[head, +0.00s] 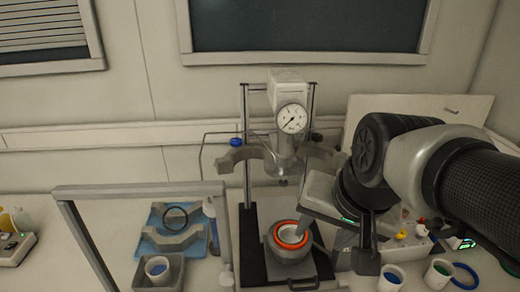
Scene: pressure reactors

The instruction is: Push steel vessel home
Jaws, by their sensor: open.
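The steel vessel (291,255), a squat grey pot with an orange ring (291,234) around its open top, stands upright on the black base (258,268) of the reactor stand. It sits below and in front of the reactor head (287,150), which carries a round pressure gauge (291,118). My gripper (337,245) hangs down from the right, open, close to the right side of the vessel. One finger shows near the ring's right edge; I cannot tell whether it touches. My gripper and wrist hide part of the stand's right side.
A grey frame (140,189) stands at front left. White cups (391,278) and a blue ring (466,276) lie at front right. A white panel (470,108) leans behind my arm.

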